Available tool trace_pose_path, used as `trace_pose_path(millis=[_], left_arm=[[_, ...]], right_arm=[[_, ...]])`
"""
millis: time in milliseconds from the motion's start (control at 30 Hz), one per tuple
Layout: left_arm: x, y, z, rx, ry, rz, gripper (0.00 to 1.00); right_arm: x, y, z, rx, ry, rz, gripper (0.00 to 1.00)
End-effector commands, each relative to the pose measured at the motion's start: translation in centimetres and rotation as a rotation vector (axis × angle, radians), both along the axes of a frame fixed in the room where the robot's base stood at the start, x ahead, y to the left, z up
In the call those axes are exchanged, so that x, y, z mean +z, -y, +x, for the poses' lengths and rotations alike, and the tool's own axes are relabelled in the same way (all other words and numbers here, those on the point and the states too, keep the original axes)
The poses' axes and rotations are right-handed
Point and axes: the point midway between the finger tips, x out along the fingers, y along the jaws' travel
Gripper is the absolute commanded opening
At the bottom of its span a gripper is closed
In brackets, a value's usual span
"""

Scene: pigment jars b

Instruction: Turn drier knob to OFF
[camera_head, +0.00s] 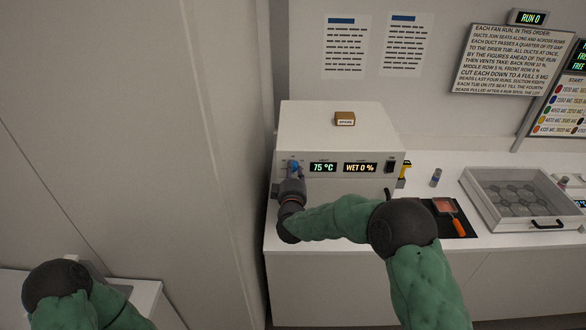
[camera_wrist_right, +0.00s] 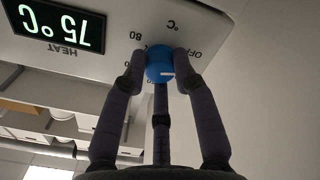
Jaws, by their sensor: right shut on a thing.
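The drier (camera_head: 340,135) is a white box on the counter, with lit readouts of 75 °C and WET 0 %. Its blue round knob (camera_head: 294,165) is at the left of the front panel. In the right wrist view the knob (camera_wrist_right: 160,62) has a white mark on its lower right. Upside-down labels there include OFF (camera_wrist_right: 195,51) and 80; other labels are partly hidden by the fingers. My right gripper (camera_wrist_right: 160,72) is shut on the knob, a finger at each side and one below. My left arm shows at bottom left, its gripper out of view.
A small brown labelled block (camera_head: 345,118) sits on top of the drier. A dark tray (camera_head: 450,232) with an orange-handled tool, a small jar (camera_head: 436,178) and a clear-lidded case (camera_head: 478,213) are to the right. A tall pale panel (camera_head: 215,120) stands close on the left.

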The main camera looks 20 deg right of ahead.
Motion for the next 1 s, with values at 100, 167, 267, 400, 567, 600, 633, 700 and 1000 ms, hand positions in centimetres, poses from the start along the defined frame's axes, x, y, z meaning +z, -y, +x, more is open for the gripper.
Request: trace_pose_path(millis=[100,167,267,400,567,600,633,700,1000], left_arm=[[0.59,0.01,-0.01,0.000,0.000,0.000,0.40],[0.75,0.00,0.00,0.000,0.000,0.000,0.40],[0.98,0.00,0.00,0.000,0.000,0.000,0.40],[1.18,-0.01,0.00,0.000,0.000,0.000,0.40],[1.29,0.00,0.00,0.000,0.000,0.000,0.40],[1.30,0.01,0.00,0.000,0.000,0.000,0.40],[1.31,0.00,0.01,0.000,0.000,0.000,0.40],[1.31,0.00,0.00,0.000,0.000,0.000,0.40],[1.30,0.01,0.00,0.000,0.000,0.000,0.40]], right_arm=[[0.15,-0.08,0.03,0.001,-0.022,-0.077,0.00],[0.15,-0.08,0.03,0.001,-0.032,-0.111,0.00],[0.14,-0.08,0.03,0.002,-0.044,-0.158,0.00],[0.13,-0.09,0.04,0.002,-0.058,-0.205,0.00],[0.11,-0.11,0.04,0.002,-0.065,-0.234,0.00],[0.10,-0.12,0.04,0.002,-0.066,-0.237,0.00],[0.10,-0.12,0.04,0.002,-0.066,-0.239,0.00],[0.09,-0.12,0.05,0.002,-0.067,-0.242,0.00],[0.09,-0.14,0.05,0.003,-0.066,-0.242,0.00]])
